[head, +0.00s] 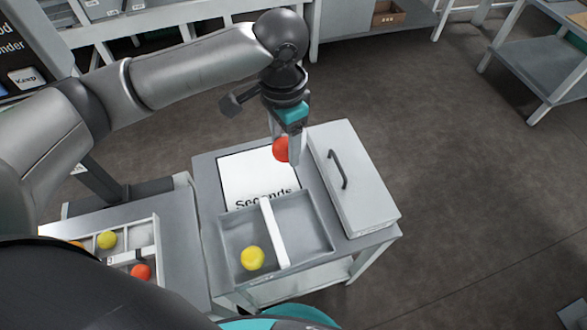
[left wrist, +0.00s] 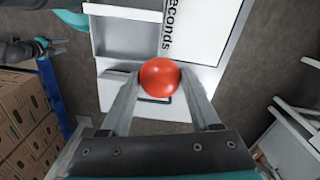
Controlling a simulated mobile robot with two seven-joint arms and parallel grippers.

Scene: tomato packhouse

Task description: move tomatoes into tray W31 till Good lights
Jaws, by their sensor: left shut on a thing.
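My left gripper (head: 287,152) is shut on a red tomato (head: 281,149), held above the table near the "Seconds" sheet (head: 258,174). The tomato also shows between the fingers in the left wrist view (left wrist: 159,77). A grey tray (head: 327,243) with a white divider holds one yellow tomato (head: 252,258) in its left part; its right part is empty. At the lower left, a white tray (head: 153,228) holds a yellow-green tomato (head: 107,240), a red tomato (head: 140,272) and part of an orange one. I cannot read W31 anywhere. My right gripper (left wrist: 52,47) shows small in the left wrist view.
A pale box lid with a dark handle (head: 338,170) lies right of the sheet. Shelves stand behind; cardboard boxes (left wrist: 25,120) show in the left wrist view.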

